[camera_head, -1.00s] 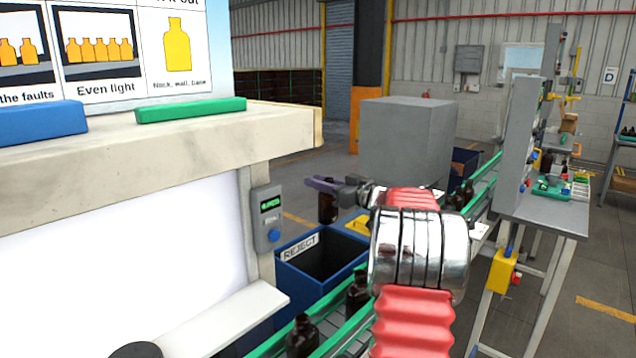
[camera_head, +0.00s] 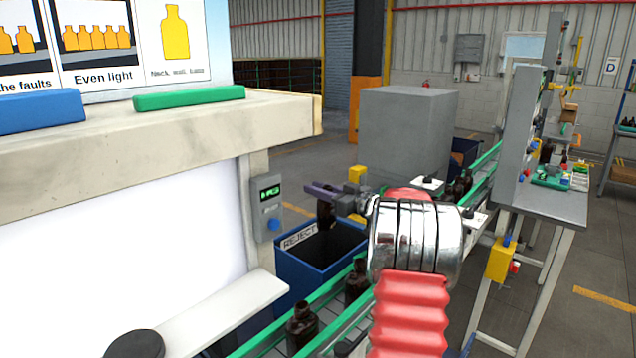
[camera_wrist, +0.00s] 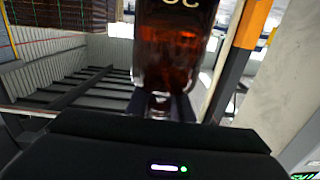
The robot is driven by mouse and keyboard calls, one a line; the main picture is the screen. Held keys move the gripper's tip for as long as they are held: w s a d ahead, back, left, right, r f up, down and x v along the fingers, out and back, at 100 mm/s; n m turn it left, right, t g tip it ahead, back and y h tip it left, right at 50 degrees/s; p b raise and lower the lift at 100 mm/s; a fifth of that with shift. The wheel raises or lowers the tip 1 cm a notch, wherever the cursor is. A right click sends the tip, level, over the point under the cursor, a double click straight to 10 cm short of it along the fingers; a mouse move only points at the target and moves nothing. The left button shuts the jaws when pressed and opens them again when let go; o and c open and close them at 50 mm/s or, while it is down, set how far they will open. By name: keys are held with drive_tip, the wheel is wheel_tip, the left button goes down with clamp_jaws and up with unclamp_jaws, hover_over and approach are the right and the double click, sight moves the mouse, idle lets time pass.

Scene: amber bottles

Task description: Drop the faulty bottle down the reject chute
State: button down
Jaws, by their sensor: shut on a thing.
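My gripper (camera_head: 328,192) is shut on a dark amber bottle (camera_head: 326,214), which hangs below the jaws. The bottle also shows close up in the wrist view (camera_wrist: 172,50), with pale lettering near the top of the frame. The reject chute (camera_head: 293,272) is a blue open-topped box with a white REJECT label and a dark inside. In the head view the bottle's lower end overlaps the chute's far rim. I cannot tell whether it is inside the opening or just above it.
A green-railed conveyor (camera_head: 330,338) runs past the chute's right side, carrying dark bottles (camera_head: 301,326). A post with a small display box (camera_head: 266,209) stands left of the chute. A large grey box (camera_head: 405,135) stands behind. A workbench (camera_head: 545,200) is at right.

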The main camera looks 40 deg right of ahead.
drive_tip(key=shift+f, duration=0.2)
drive_tip(key=c, duration=1.5)
unclamp_jaws()
drive_tip(key=shift+o, duration=0.2)
drive_tip(key=shift+r, duration=0.1)
wheel_tip(320, 180, up, 10)
idle(0.7)
